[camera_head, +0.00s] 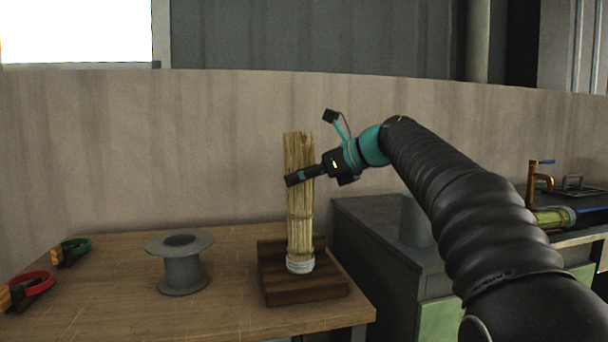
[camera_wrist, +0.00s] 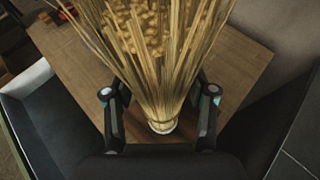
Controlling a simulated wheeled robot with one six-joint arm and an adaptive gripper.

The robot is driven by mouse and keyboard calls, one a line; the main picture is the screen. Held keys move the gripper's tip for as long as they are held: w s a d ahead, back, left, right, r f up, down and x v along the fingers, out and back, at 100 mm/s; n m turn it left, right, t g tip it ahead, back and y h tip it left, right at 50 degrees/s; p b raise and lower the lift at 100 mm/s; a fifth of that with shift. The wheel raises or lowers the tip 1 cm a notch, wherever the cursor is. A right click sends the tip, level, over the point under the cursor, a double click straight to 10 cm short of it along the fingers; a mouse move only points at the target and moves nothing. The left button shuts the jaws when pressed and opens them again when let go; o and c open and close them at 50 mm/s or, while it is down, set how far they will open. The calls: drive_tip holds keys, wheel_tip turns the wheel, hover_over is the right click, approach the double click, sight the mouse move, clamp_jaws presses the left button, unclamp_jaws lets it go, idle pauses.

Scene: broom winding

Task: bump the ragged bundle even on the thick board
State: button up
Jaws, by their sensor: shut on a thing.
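The bundle (camera_head: 300,215) of straw-coloured stalks stands upright on the thick dark board (camera_head: 335,290), with a white band round its lower end. Its top ends look uneven in the head view. My gripper (camera_head: 300,177) is shut on the bundle in its upper half, coming from the right. In the wrist view the bundle (camera_wrist: 155,60) runs down between the two fingers of my gripper (camera_wrist: 160,105), with the white band beyond them. The band's lower edge seems to meet the board, but I cannot tell whether a small gap is there.
A grey spool (camera_head: 182,268) stands on the wooden table (camera_head: 120,290) left of the board. A dark cabinet (camera_head: 365,235) with a grey cylinder (camera_head: 415,220) is to the right. A wall is behind.

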sight(311, 150)
wheel_tip(311, 150, up, 3)
drive_tip(key=p, duration=0.3)
drive_tip(key=shift+r+p, duration=0.6)
drive_tip(key=shift+r, duration=0.45)
drive_tip(key=shift+f, duration=0.1)
drive_tip(key=shift+f+b, duration=1.45)
drive_tip(key=shift+f, duration=1.1)
drive_tip(key=shift+r, duration=0.1)
